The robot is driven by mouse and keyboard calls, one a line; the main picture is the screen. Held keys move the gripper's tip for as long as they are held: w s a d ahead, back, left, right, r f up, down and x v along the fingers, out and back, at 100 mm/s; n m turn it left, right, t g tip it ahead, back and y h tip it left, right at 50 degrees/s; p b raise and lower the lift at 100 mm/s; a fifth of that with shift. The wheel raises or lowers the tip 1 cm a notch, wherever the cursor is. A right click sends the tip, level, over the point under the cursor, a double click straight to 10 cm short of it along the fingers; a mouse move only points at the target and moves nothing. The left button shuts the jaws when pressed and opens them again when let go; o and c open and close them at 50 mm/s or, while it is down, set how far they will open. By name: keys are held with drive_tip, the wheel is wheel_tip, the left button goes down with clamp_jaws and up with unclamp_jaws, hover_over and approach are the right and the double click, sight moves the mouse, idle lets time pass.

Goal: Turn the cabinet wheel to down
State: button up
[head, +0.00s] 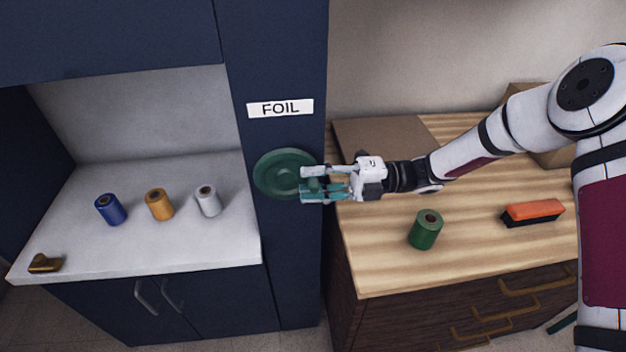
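The cabinet wheel (271,175) is a round green disc on the dark blue cabinet column (277,50), below a white label reading FOIL (280,108). My gripper (308,184) reaches in from the right, and its fingers lie over the right part of the wheel. A small green part, seemingly the wheel's handle, shows between the fingers. The fingers look spread around it; I cannot tell whether they touch it. The wheel's right edge is partly hidden behind my gripper.
Blue (111,209), orange (159,204) and white (207,200) rolls stand on the white counter (180,248), with a brass piece (45,263) at its front left. On the wooden top (375,270) are a green roll (425,230), an orange-and-black brush (532,213) and cardboard boxes (385,140).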

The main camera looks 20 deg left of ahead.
clamp_jaws()
drive_tip(key=shift+a+r, duration=0.1)
idle(0.3)
drive_tip(key=h, duration=0.1)
drive_tip(key=r+t+h+p, duration=0.2)
drive_tip(key=shift+s+a, duration=0.3)
drive_tip(key=shift+a, duration=0.05)
drive_tip(key=shift+s+a+r+t+h+p, duration=0.2)
drive_tip(key=shift+t+h+p, duration=0.3)
drive_tip(key=shift+h, duration=0.35)
drive_tip(key=shift+s+a+r+t+h+p, duration=0.1)
drive_tip(key=shift+a+r+t+h+p, duration=0.35)
drive_tip(key=shift+h, duration=0.4)
drive_tip(key=shift+d+f, duration=0.1)
drive_tip(key=shift+f, duration=0.05)
unclamp_jaws()
